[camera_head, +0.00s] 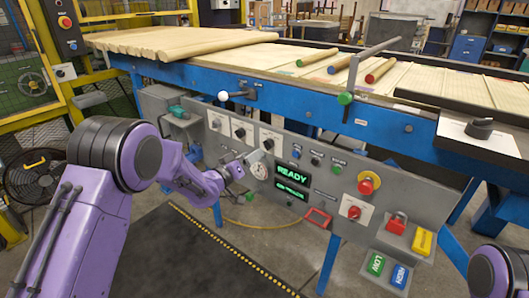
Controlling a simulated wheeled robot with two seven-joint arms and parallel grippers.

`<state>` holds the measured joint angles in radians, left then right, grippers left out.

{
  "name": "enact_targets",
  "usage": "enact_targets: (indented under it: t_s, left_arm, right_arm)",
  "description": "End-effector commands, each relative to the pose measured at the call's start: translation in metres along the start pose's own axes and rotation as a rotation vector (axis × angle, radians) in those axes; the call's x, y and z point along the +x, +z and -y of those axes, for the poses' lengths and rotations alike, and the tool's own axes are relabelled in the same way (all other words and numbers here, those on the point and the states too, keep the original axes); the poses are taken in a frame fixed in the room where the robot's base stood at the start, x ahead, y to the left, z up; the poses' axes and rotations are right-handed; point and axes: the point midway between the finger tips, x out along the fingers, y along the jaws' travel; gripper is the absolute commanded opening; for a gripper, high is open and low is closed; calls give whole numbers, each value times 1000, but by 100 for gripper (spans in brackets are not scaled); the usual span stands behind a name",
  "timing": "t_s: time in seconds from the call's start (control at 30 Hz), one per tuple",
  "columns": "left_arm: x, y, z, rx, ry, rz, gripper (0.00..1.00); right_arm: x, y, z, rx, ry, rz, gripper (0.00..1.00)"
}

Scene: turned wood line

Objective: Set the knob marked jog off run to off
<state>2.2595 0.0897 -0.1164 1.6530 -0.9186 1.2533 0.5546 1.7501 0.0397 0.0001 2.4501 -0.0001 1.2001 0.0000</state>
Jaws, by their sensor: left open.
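The grey control panel (325,185) hangs on the front of the blue line frame. A red knob (353,212) is on a white plate lower right, and a large black knob (480,130) is on a plate at the far right. The lettering is too small to tell which is marked jog off run. My left gripper (246,164) is open in front of the panel, just below the middle and right knobs. My right gripper is out of view.
A lit READY display (292,173), a red emergency button (368,183) and green and blue LOW and HIGH blocks (387,271) are to the right. A lever with a white ball (223,96) sticks out above the panel. Wooden rods (180,40) lie on top.

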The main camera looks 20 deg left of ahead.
Motion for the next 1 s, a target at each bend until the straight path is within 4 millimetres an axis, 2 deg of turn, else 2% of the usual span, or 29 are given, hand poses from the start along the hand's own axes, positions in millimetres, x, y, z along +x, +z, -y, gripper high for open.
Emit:
enact_targets:
  t_s: [0.1, 0.3, 0.47, 0.7, 0.73, 0.9, 1.0]
  left_arm:
    - [29, 1, 0, 2, 1, 0, 63]
    - [66, 2, 1, 2, -1, 2, 63]
    - [79, 1, 0, 0, -2, 1, 63]
    - [80, 1, 0, -1, -3, 2, 63]
    - [80, 1, 0, -1, -3, 2, 60]
    - [80, 2, 1, -1, -3, 2, 6]
    - [80, 2, 1, 0, -3, 2, 7]
  right_arm:
    - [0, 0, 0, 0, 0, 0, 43]
    - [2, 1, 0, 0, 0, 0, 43]
    - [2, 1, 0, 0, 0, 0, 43]
    - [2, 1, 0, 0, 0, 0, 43]
    - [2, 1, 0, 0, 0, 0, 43]
    - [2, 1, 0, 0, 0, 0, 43]
    - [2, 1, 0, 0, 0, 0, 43]
